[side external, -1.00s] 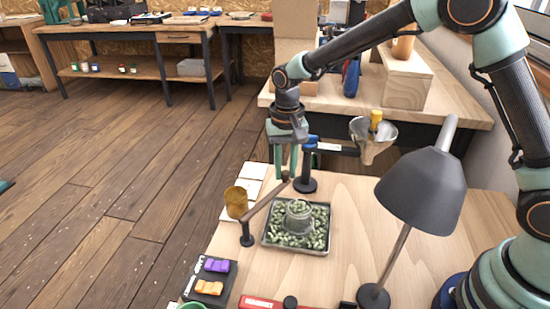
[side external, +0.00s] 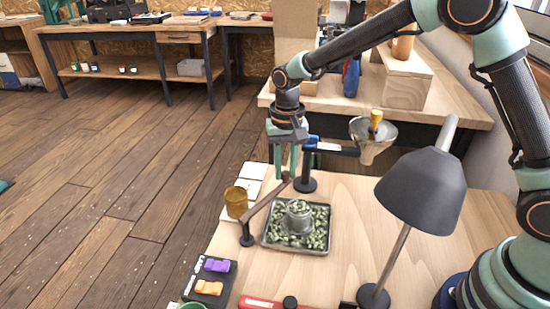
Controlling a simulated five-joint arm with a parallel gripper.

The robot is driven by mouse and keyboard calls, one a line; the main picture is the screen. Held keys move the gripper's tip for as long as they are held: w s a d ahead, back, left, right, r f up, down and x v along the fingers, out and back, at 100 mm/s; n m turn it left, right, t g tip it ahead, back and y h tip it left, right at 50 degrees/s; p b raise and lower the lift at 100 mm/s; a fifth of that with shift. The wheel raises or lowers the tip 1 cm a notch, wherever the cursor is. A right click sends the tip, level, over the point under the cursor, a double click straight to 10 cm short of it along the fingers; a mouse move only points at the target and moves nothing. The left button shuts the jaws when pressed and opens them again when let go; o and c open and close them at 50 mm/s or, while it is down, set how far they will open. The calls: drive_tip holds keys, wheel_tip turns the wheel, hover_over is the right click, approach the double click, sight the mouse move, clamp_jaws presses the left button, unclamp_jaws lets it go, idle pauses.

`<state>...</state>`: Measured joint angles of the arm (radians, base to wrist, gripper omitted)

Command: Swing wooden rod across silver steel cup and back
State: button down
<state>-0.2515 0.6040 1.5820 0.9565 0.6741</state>
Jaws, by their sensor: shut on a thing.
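The silver steel cup (side external: 299,222) stands in a shallow metal tray (side external: 267,239), with green beans around it and showing at its top. The wooden rod (side external: 262,212) slants from a small dark post (side external: 247,240) on the left, up and back beside the tray's left edge. The rod is left of the cup, not over it. My gripper (side external: 286,177) points down at the rod's far end, behind and left of the cup, and is shut on the rod. The exact contact at the fingertips is small and partly hidden.
An amber cup (side external: 236,203) stands left of the rod. A metal funnel (side external: 373,135) is held on a stand behind the tray. A grey lamp (side external: 424,192) stands at right. A dark case with purple and orange pieces (side external: 209,280) lies front left. Bare table lies right of the tray.

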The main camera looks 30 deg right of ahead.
drive_tip(key=shift+r, duration=0.1)
drive_tip(key=s+a+m, duration=0.4)
drive_tip(key=s+m, duration=0.9)
drive_tip(key=s, duration=0.1)
drive_tip(key=shift+s, duration=0.25)
drive_tip(key=shift+a, duration=0.1)
idle(0.4)
drive_tip(key=c, duration=0.7)
unclamp_jaws()
wheel_tip(320, 180, up, 12)
drive_tip(key=shift+r, duration=0.1)
